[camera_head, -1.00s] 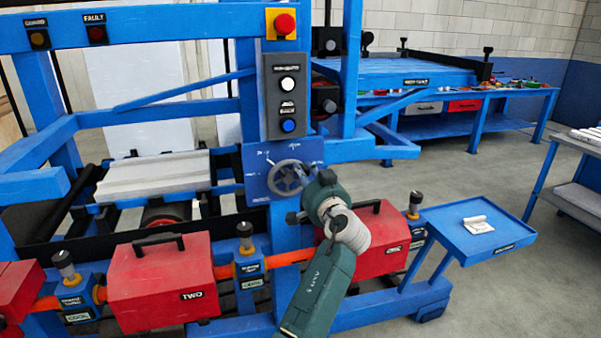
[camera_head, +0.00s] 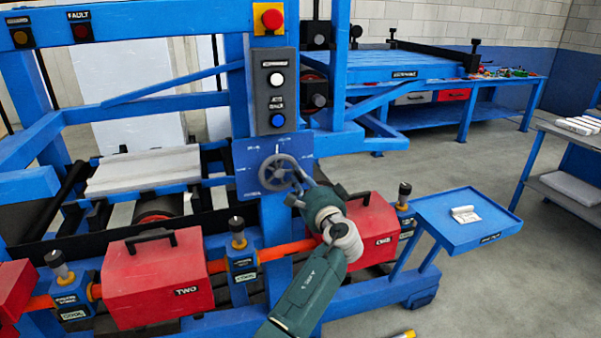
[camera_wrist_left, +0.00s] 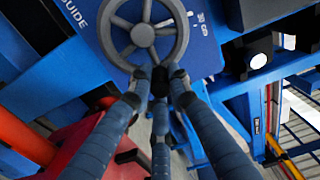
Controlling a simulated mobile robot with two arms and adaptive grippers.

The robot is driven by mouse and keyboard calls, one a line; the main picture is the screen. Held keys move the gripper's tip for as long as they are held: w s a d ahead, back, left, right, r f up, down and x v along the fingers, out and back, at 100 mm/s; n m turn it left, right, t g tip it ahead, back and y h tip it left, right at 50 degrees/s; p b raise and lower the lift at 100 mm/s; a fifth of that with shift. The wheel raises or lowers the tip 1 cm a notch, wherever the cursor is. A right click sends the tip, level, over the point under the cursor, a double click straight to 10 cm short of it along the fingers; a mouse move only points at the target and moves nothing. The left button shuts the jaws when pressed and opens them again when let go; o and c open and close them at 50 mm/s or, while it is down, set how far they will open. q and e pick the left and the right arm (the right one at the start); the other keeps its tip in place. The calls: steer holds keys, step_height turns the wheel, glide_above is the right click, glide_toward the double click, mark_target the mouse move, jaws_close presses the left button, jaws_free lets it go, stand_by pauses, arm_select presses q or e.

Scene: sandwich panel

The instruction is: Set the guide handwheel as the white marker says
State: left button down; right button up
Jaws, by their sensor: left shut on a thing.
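The guide handwheel (camera_head: 279,172) is a dark grey spoked wheel on a blue plate (camera_head: 246,158) on the machine's front post. It also shows large in the left wrist view (camera_wrist_left: 143,35), face on. The plate carries small white marks and lettering around the wheel; in the wrist view "GUIDE" and a "30" label are readable. Which mark is the white marker, I cannot tell. My left gripper (camera_wrist_left: 158,76) is shut on the wheel's rim at its lower side. In the head view the left gripper (camera_head: 300,187) reaches the wheel from the lower right. My right gripper is not in view.
A button box (camera_head: 275,92) and a red stop button (camera_head: 271,19) sit above the wheel. Red covered units (camera_head: 157,276) line the front rail below. A blue tray (camera_head: 470,218) with a white object stands to the right. Open floor lies in the right foreground.

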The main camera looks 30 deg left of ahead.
arm_select(q)
steer(key=shift+f+m+p, duration=0.35)
steer(key=shift+f+m, duration=0.35)
steer(key=shift+m, duration=0.4)
steer(key=shift+f, duration=0.1)
steer(key=c, duration=1.6)
jaws_free()
steer(key=shift+c, duration=0.2)
steer(key=shift+s+d, duration=0.15)
steer(key=shift+d, duration=0.05)
steer(key=v, duration=1.1)
steer(key=shift+s+d, duration=0.15)
